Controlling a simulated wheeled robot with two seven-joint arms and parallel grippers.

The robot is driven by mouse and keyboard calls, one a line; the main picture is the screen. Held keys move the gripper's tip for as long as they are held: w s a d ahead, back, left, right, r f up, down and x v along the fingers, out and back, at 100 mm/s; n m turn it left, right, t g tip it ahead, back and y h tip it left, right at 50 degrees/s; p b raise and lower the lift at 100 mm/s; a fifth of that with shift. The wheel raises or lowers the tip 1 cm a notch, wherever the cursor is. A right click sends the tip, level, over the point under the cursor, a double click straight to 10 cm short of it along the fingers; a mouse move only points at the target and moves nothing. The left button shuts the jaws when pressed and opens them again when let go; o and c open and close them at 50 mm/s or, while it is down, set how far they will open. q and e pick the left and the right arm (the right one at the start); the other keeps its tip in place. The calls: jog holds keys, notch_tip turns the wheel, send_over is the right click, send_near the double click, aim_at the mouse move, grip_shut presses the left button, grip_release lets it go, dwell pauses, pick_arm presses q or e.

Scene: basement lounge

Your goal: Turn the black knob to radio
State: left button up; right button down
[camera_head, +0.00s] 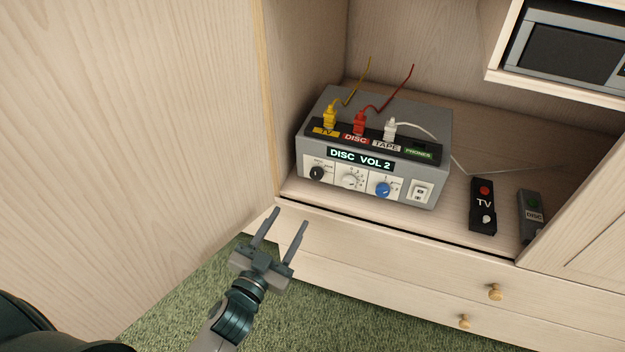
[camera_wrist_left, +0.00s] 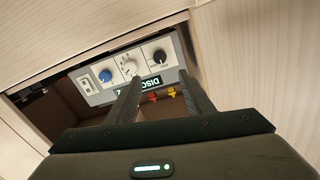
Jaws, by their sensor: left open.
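The black knob (camera_head: 317,173) is at the left end of the front panel of a grey box (camera_head: 440,130). The box's display (camera_head: 360,159) reads "DISC VOL 2". A white knob (camera_head: 351,180) and a blue knob (camera_head: 383,189) sit to the right of the black one. My left gripper (camera_head: 288,217) is open and empty, in front of and below the box, apart from the knob. The knob's small labels are too small to read. My right gripper is not in view.
Yellow, red and white plugs (camera_head: 359,123) stand on top of the box, with cords. A black TV remote (camera_head: 482,207) and a grey DISC remote (camera_head: 531,214) lie right of it. The cabinet's side wall (camera_head: 300,100) is close left of the box. Drawers (camera_head: 400,266) are below.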

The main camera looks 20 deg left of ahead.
aim_at(315, 176)
pick_arm(q)
jog(key=w, duration=0.5)
jog(key=w+d, duration=0.1)
jog(key=w, duration=0.9)
jog(key=shift+w+d, duration=0.1)
jog(key=shift+d, duration=0.15)
jog(key=c, duration=1.1)
